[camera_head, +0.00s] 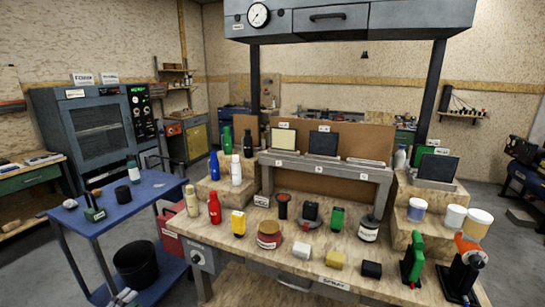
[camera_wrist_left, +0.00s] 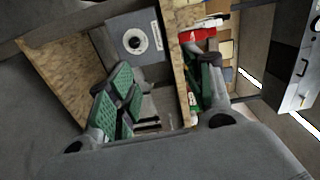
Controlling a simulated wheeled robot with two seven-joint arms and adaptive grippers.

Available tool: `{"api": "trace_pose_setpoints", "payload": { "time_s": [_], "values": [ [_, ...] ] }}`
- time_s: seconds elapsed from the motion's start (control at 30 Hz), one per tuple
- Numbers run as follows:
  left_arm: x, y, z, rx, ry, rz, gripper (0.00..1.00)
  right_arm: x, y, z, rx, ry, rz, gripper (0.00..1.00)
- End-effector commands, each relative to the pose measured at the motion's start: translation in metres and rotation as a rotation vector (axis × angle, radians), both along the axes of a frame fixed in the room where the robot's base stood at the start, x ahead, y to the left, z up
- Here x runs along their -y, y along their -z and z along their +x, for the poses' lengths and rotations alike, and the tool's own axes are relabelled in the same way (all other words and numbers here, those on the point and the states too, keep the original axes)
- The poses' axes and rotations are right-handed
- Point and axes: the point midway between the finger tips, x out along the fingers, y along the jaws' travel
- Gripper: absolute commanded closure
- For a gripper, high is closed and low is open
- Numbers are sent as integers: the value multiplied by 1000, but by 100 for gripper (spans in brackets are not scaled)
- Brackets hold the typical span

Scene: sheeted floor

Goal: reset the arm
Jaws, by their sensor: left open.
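My left gripper (camera_wrist_left: 163,95) shows in the left wrist view, its two fingers with green ridged pads spread wide apart. Nothing is held between the pads. A wooden edge and a grey box with a round dial lie in the background beyond the fingers. Neither of my arms shows in the head view, and my right gripper is in no view.
A wooden workbench (camera_head: 215,245) carries bottles, jars and small blocks. A blue cart (camera_head: 150,190) stands left, with a black bin (camera_head: 137,265) below. A grey hood (camera_head: 350,20) hangs above. Grey floor is open between the cart and the oven (camera_head: 95,125).

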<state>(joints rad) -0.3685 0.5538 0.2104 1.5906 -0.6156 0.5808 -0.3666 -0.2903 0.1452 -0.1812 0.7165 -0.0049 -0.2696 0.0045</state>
Motion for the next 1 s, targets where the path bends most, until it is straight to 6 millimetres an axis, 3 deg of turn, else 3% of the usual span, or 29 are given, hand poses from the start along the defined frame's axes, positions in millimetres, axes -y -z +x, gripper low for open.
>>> {"api": "trace_pose_setpoints", "payload": {
  "time_s": [0.27, 0.57, 0.77, 1.0],
  "values": [
    [-9, 30, -3, -62, -61, -62, 49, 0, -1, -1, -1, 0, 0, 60],
    [-23, 96, -17, -193, -185, -187, 49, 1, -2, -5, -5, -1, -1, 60],
    [-29, 172, -43, -346, -325, -322, 49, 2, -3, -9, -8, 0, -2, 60],
    [-23, 271, -94, -554, -508, -478, 49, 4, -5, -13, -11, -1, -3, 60]
  ]
}}
